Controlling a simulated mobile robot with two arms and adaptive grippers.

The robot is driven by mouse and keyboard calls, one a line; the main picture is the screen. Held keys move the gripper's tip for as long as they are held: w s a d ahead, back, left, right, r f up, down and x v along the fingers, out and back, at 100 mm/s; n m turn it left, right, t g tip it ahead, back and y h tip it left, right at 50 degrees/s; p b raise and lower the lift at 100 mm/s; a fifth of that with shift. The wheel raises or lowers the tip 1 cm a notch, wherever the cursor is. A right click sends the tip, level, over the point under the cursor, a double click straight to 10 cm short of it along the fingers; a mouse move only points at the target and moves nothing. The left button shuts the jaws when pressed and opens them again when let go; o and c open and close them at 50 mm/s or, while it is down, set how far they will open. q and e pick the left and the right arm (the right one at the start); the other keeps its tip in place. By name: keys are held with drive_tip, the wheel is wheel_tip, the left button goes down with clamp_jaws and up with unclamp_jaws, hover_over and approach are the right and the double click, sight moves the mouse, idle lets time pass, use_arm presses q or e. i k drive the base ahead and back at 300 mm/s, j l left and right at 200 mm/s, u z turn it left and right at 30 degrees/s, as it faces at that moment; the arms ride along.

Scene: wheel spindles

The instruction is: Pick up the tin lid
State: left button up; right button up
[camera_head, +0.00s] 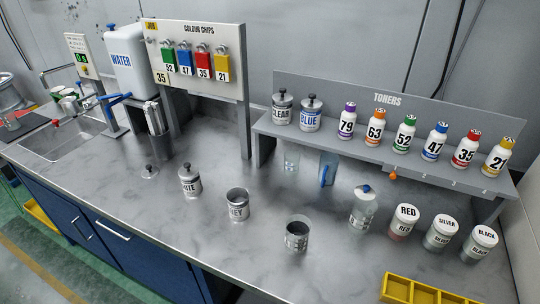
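The tin lid (149,172) is a small grey disc with a dark knob on top. It lies on the grey worktop at the left, below the tall metal container. A tin lettered "...ITE" (191,182) stands to its right with a similar knobbed lid on. A tin lettered "...EY" (238,207) stands further right with no lid on its top. Neither of my grippers shows in this view.
A sink (62,137) lies to the left of the lid. A metal container (156,128) stands behind it. The toner shelf (262,147) spans the back right.

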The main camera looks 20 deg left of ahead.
sight(150, 171)
drive_tip(key=u, duration=1.45)
drive_tip(key=i+j+z, duration=0.15)
drive_tip(key=z, duration=0.2)
drive_tip(key=i+j+z, duration=0.15)
drive_tip(key=j+z, duration=0.2)
